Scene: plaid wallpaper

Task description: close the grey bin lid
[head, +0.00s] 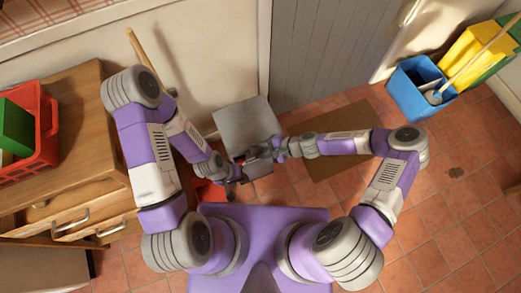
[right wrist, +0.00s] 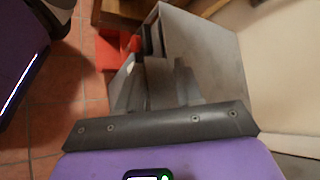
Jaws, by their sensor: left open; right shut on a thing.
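The grey bin (head: 246,122) stands against the wall near the middle of the head view. Its flat grey panel, which looks like the lid, also fills the upper middle of the right wrist view (right wrist: 205,45). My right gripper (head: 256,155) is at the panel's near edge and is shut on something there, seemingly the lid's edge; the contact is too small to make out. My left gripper (head: 236,178) is open, lower and a little to the left, near the bin's front. The bin's inside is hidden, and I cannot tell the lid's exact angle.
A red object (head: 210,190) lies beside my left gripper. A wooden cabinet (head: 75,130) with drawers stands at the left, carrying a red crate (head: 48,165). A brown mat (head: 325,165) lies on the tiles. A blue bucket (head: 415,90) stands at the upper right. The right floor is mostly clear.

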